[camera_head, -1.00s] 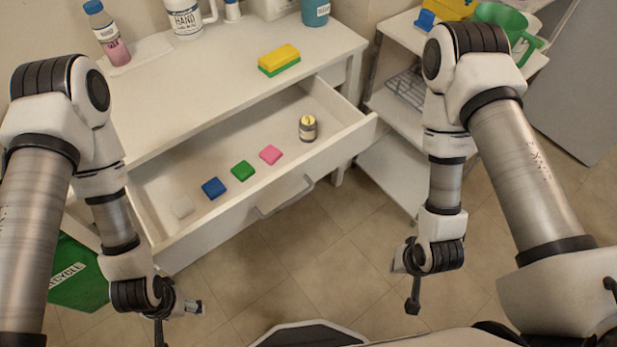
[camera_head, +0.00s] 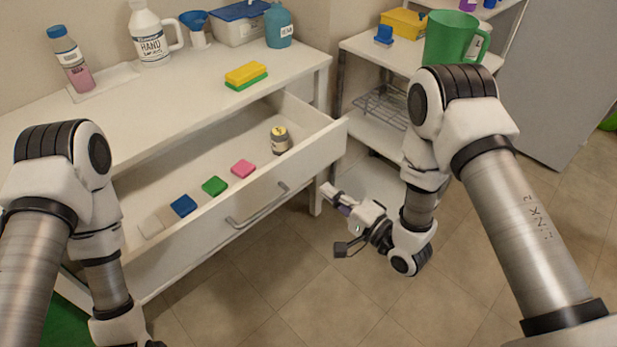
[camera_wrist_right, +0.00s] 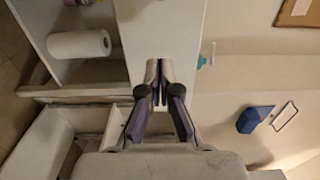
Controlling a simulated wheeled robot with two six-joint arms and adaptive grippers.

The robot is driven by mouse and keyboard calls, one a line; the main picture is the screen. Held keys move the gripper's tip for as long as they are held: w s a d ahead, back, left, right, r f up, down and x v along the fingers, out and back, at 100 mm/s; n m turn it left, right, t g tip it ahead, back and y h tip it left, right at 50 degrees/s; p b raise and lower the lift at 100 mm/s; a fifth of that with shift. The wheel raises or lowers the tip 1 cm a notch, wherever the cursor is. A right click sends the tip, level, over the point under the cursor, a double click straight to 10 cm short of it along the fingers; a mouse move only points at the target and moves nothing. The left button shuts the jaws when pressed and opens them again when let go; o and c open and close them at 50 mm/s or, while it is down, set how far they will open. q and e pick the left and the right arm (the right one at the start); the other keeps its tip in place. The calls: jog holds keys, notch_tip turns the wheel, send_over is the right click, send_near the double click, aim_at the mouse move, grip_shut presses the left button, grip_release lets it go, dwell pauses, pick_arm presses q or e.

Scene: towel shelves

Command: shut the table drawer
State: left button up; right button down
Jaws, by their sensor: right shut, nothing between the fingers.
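The table drawer (camera_head: 290,172) is pulled out from the white table (camera_head: 160,115) in the head view. Its front has a grey bar handle (camera_head: 257,210). Inside lie a white, a blue, a green and a pink block, with a small dark jar (camera_head: 280,140) near the right end. My right gripper (camera_head: 332,193) is shut and empty, just right of the drawer's right front corner, apart from the handle and pointing left. Its shut fingers also show in the right wrist view (camera_wrist_right: 158,82). My left arm is at lower left; its fingers are out of frame.
On the table top stand a pink bottle (camera_head: 70,60), a white jug (camera_head: 152,35), a yellow-green sponge (camera_head: 246,76) and a blue bottle (camera_head: 278,27). A white shelf unit (camera_head: 360,125) with a green mug (camera_head: 450,40) stands to the right. Tiled floor before the drawer is clear.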

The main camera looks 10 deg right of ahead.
aim_at(300, 170)
jog(key=x, duration=0.7)
jog(key=shift+w+a, duration=0.1)
pick_arm(q)
jog(key=shift+f, duration=0.15)
jog(key=shift+a, duration=0.1)
pick_arm(e)
jog(key=shift+w, duration=0.15)
